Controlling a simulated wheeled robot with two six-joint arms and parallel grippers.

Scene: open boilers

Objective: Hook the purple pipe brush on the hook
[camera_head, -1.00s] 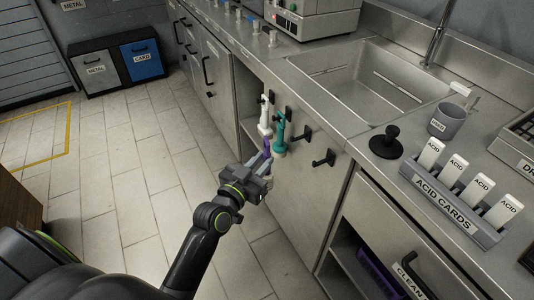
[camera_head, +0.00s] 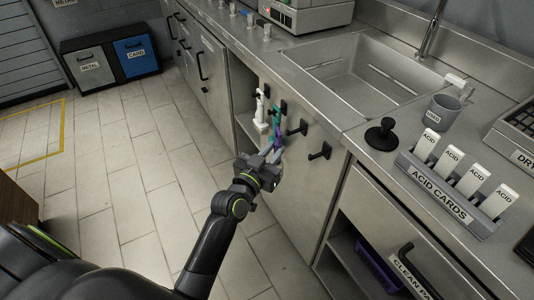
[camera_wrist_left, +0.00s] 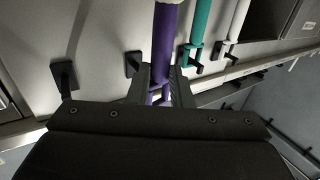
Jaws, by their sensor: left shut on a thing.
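My left gripper (camera_head: 268,156) is shut on the purple pipe brush, in front of the cabinet panel. The wrist view shows the purple handle (camera_wrist_left: 164,45) between its two fingers (camera_wrist_left: 161,78). In the head view only a little purple (camera_head: 271,144) shows; the rest is hidden by the gripper and the teal brush. Two empty black hooks, one nearer (camera_head: 320,151) and one farther (camera_head: 298,129), are on the panel right of the gripper. In the wrist view they appear left of the brush (camera_wrist_left: 65,76) (camera_wrist_left: 133,63). My right gripper is not in view.
A teal brush (camera_wrist_left: 202,25) and a white brush (camera_head: 261,112) hang on hooks close beside the purple one. The countertop with the sink (camera_head: 360,75) juts above the panel. A handled drawer (camera_head: 395,220) is nearer. Floor to the left is clear.

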